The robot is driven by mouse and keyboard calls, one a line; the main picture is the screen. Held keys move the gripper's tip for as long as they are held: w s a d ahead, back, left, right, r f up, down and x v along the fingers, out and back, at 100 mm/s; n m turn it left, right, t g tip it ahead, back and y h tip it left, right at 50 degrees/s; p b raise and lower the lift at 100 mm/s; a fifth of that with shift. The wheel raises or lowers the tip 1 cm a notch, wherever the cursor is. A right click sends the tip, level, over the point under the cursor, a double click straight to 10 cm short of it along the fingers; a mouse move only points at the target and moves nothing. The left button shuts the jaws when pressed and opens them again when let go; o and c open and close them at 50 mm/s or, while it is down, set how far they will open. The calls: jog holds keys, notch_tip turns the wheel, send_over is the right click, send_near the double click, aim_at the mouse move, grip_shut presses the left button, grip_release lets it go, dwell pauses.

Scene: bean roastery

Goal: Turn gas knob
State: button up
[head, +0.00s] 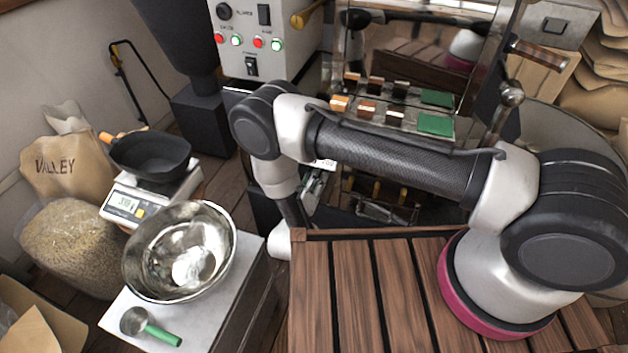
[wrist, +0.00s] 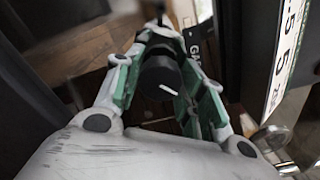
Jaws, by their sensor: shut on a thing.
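The gas knob (wrist: 160,78) is a round black knob with a short white line on its face, seen in the middle of the wrist view. My gripper (wrist: 168,68) has its green-padded fingers on both sides of the knob and is shut on it. The white line runs slightly down to the right. A dark label with the letters "GA" shows just behind the knob, partly covered by a finger. In the head view my arm hides the knob, and the gripper is mostly hidden low beside the roaster.
A control panel (head: 251,62) with lit buttons stands behind my arm. A steel bowl (head: 139,283) and a green-handled scoop (head: 151,329) rest on a white-topped cabinet at left, near a scale (head: 127,207). A white numbered scale strip (wrist: 286,50) is right of the gripper.

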jog(key=o, duration=1)
